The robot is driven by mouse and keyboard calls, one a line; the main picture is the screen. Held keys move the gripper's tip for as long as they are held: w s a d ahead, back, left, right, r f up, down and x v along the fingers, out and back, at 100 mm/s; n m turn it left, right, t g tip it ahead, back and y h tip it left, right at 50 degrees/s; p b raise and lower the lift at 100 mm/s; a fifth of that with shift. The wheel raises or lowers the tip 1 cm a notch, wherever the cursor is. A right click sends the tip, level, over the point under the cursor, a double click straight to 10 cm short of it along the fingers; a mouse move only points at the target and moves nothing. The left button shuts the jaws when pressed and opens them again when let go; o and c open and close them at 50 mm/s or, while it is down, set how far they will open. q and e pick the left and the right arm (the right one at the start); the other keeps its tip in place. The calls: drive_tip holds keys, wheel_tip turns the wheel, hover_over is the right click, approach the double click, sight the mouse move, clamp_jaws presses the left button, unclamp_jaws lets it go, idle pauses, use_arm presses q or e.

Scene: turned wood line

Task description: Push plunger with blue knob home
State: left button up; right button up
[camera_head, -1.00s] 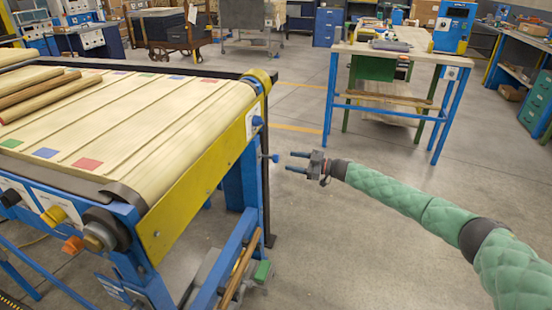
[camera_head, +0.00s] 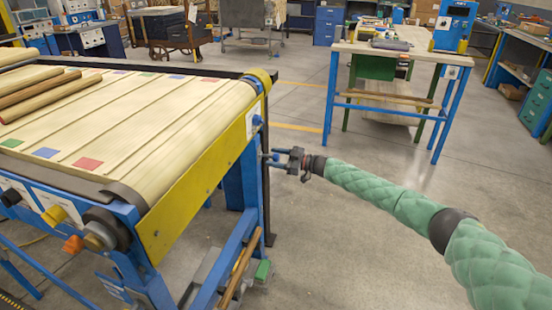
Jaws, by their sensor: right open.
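The plunger's blue knob (camera_head: 275,157) sticks out to the right from the post at the right end of the blue-and-yellow conveyor table. My right gripper (camera_head: 272,158) is open, its dark-tipped fingers pointing left at the knob. The fingers overlap the knob in the picture, so it is partly hidden. I cannot tell whether they touch it or are around it. Another blue knob (camera_head: 257,120) sits higher on the conveyor's end by a pale plate. My left gripper is not in view.
The conveyor (camera_head: 190,115) carries several wooden rods (camera_head: 40,92) and coloured squares. Its yellow side guard (camera_head: 195,180) runs left of my right gripper. A blue-legged workbench (camera_head: 385,55) stands behind to the right. The floor between is clear.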

clamp_jaws()
drive_tip(key=shift+x, duration=1.65)
drive_tip(key=shift+r, duration=0.1)
drive_tip(key=shift+c, duration=2)
unclamp_jaws()
drive_tip(key=o, duration=0.4)
drive_tip(key=shift+a, duration=0.2)
